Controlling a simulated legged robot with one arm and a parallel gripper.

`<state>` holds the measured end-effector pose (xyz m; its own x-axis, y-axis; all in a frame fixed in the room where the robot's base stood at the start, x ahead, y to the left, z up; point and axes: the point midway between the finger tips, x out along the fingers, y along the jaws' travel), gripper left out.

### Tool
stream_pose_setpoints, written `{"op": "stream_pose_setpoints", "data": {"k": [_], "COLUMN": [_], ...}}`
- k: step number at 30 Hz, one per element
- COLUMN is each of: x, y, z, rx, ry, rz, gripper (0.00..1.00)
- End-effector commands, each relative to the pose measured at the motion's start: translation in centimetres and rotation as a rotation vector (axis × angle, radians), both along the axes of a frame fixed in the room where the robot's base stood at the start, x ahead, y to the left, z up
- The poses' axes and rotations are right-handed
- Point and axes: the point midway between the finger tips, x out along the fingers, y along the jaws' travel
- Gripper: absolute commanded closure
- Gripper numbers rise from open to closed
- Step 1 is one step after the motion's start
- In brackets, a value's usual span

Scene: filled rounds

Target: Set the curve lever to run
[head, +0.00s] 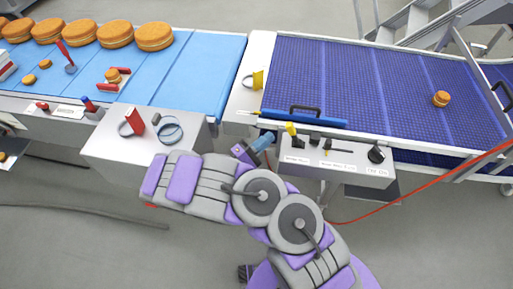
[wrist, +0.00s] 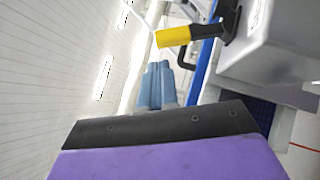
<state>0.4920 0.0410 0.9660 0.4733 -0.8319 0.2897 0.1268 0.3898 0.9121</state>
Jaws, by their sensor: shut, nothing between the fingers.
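A grey control box (head: 340,172) on the right belt's front side carries a lever with a yellow grip (head: 290,128), a smaller lever (head: 327,146) and a black knob (head: 376,154). Its white labels are too small to read, so I cannot tell which one names the curve. In the wrist view the yellow-and-black lever (wrist: 175,37) sticks out to the left from its box (wrist: 275,45). My gripper (head: 268,138) is shut and empty, just left of the yellow-grip lever and apart from it. Its blue fingers (wrist: 161,68) lie together, just below the yellow end in the wrist picture.
A blue modular belt (head: 350,85) carries one small filled round (head: 441,98). A light blue belt (head: 170,80) at left holds several larger rounds. A left box (head: 145,140) has a red lever (head: 135,121) and a ring (head: 170,130). A red cable (head: 430,183) crosses the right.

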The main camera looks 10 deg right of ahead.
Motion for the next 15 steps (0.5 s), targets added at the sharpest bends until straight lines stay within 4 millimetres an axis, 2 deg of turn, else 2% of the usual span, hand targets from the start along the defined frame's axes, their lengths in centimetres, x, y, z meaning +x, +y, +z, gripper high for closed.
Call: {"op": "stream_pose_setpoints", "data": {"k": [1,6,15], "x": [0.3,1.3,1.7], "y": [-0.9,-2.5,-2.9], "z": [0.2,0.9,1.2], "rx": [-0.002,0.000,-0.002], "ry": [-0.001,-0.004,-0.002], "rz": [-0.005,-0.003,0.000], "gripper": [1.00,1.00,1.00]}}
